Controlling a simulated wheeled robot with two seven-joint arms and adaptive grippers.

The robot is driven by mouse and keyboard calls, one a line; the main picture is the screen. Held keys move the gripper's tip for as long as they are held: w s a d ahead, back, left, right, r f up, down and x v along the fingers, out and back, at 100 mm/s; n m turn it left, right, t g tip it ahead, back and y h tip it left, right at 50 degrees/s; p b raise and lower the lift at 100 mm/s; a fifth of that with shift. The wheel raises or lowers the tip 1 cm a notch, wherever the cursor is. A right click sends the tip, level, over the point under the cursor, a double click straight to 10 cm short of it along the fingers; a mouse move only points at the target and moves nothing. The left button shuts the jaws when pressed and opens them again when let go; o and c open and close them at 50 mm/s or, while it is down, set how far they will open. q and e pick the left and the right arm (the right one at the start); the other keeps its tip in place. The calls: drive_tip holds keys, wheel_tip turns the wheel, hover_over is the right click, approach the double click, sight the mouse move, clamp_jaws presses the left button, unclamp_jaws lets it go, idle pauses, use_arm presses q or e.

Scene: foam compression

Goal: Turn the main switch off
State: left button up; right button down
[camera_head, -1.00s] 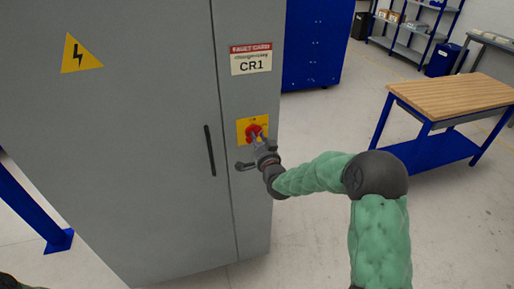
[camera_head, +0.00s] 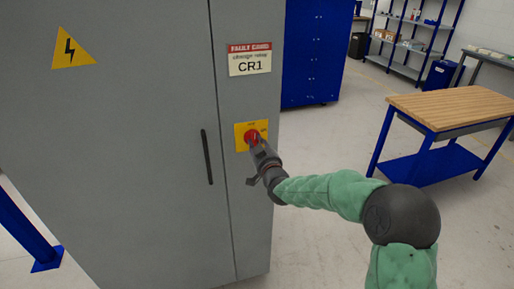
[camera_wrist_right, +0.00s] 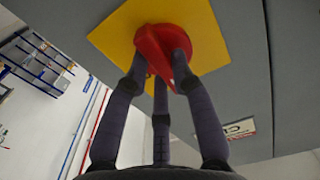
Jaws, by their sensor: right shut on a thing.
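The main switch (camera_head: 251,136) is a red rotary knob on a yellow plate (camera_head: 240,142), set on the right part of a tall grey cabinet (camera_head: 140,130). In the right wrist view the red knob (camera_wrist_right: 160,45) shows large, with the yellow plate (camera_wrist_right: 112,38) behind it. My right gripper (camera_head: 258,147) reaches the knob from the front and is shut on its raised grip, with fingers on both sides. The fingers partly cover the knob, so its exact setting is hard to read. My left gripper is not in view.
A black door handle (camera_head: 207,157) is left of the switch. A CR1 label (camera_head: 249,60) sits above it, and a yellow warning triangle (camera_head: 74,47) is at upper left. A wood-topped blue table (camera_head: 450,105) and a blue cabinet (camera_head: 312,55) stand at right. Open floor lies between.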

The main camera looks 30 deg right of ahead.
drive_tip(key=shift+f+n, duration=0.1)
drive_tip(key=shift+n, duration=0.2)
drive_tip(key=c, duration=1)
unclamp_jaws()
drive_tip(key=shift+c, duration=0.2)
drive_tip(key=v, duration=1.2)
